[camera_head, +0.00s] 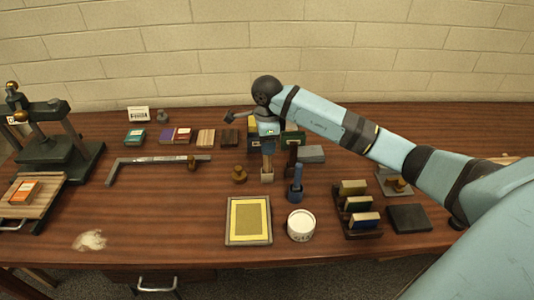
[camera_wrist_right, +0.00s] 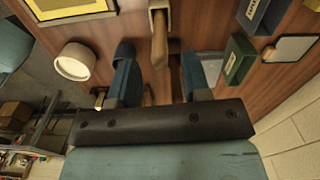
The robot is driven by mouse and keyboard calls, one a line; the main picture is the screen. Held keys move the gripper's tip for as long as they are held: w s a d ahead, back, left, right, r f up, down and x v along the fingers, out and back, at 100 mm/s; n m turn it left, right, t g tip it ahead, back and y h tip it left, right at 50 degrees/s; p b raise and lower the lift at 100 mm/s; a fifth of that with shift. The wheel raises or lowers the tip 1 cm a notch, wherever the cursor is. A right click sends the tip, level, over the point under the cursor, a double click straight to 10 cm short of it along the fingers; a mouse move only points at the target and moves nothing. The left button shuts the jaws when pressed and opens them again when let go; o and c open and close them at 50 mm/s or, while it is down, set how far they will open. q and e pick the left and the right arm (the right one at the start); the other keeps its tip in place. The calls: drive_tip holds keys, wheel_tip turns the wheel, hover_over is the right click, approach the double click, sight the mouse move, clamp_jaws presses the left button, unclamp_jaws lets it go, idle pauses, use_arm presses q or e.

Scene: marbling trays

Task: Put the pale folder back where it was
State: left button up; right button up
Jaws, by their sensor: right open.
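No thing stands out surely as the pale folder. A wooden-handled tool (camera_head: 268,159) stands in a small pale block (camera_head: 267,177) near the table's middle. In the right wrist view the wooden tool (camera_wrist_right: 159,45) shows between the fingers, with the pale block (camera_wrist_right: 158,5) at its top end. My right gripper (camera_head: 268,138) hangs above that spot, pointing down. In the wrist view the right gripper (camera_wrist_right: 160,78) is open, with its fingers apart on either side of the tool. I cannot tell whether they touch it. My left gripper is out of view.
A dark rack (camera_head: 371,233) with small books is to the right. A grey block (camera_head: 311,154) lies behind.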

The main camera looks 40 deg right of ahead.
wheel_tip(320, 180, up, 7)
drive_tip(key=shift+r+b, duration=0.2)
drive_tip(key=shift+b, duration=0.15)
idle(0.4)
